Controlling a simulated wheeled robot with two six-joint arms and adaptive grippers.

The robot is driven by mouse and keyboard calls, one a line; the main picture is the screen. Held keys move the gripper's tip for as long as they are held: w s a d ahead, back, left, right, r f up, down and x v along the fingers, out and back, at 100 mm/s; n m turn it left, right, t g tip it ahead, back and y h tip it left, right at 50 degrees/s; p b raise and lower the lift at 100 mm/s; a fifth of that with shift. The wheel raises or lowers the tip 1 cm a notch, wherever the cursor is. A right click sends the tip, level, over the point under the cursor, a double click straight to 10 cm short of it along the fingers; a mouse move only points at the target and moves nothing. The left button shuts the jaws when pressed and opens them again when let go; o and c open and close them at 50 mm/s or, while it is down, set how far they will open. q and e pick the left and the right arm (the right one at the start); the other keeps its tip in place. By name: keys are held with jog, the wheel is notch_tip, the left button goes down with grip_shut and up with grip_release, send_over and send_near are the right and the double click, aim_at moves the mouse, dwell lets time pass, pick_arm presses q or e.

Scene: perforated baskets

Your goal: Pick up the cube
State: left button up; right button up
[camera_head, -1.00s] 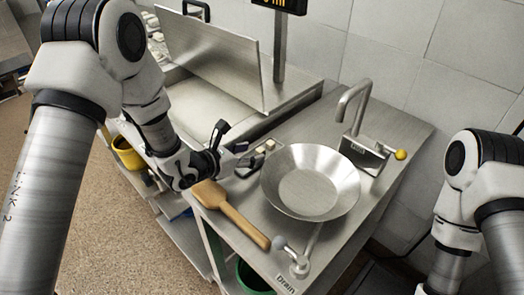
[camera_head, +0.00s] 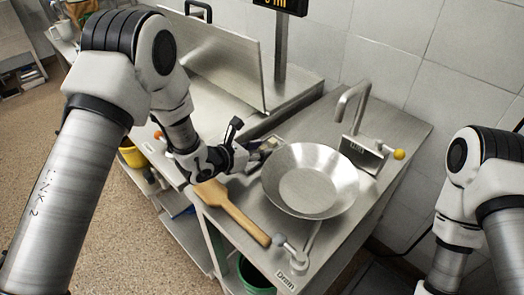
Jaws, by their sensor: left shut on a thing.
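My left gripper (camera_head: 262,151) reaches in from the left over the steel counter, just left of the wide metal pan. It is shut on a small pale cube (camera_head: 268,145), which shows only as a small patch between the fingertips; the fingers hide most of it. I cannot tell whether the cube is clear of the surface below it. My right gripper is out of view; only my right arm shows at the right edge.
The metal pan (camera_head: 311,181) stands close to the right of the left gripper. A wooden paddle (camera_head: 232,211) lies in front of it. A faucet (camera_head: 350,105) rises behind the pan. An upright steel panel (camera_head: 225,58) stands at the back left.

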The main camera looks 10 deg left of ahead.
pick_arm(q)
jog(key=shift+s+a+f, duration=0.15)
jog(key=shift+f, duration=0.25)
jog(key=shift+c, duration=1.1)
jog(key=shift+r, duration=0.1)
